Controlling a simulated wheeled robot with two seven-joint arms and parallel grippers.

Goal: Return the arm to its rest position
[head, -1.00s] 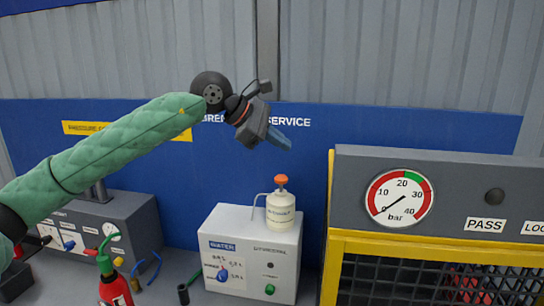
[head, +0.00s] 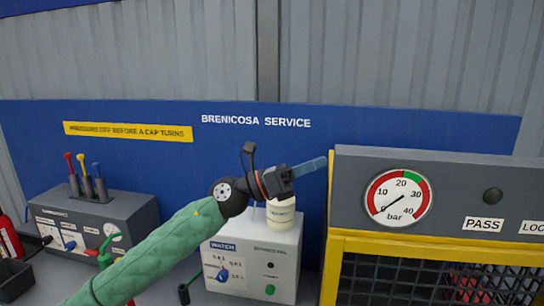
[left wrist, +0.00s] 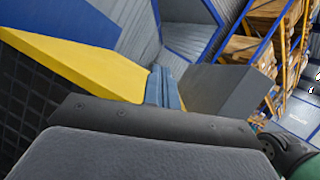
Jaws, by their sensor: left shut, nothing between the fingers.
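My left arm, in a green quilted sleeve, comes in from the bottom left of the head view. Its left gripper (head: 312,166) is shut and empty, with blue fingers pointing right, close in the picture to the left edge of the grey gauge panel. In the left wrist view the shut blue fingers (left wrist: 164,88) show in the middle, in front of yellow and grey surfaces. The gripper and wrist hide the top of the white bottle (head: 281,214) on the water unit. My right gripper is not in view.
The grey gauge panel (head: 455,170) stands on a yellow-framed mesh cage (head: 400,245) at the right. The white water unit (head: 285,262) is at the centre. A dark grey box (head: 115,215) with red, yellow and blue levers stands at the left. Open space lies above the arm.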

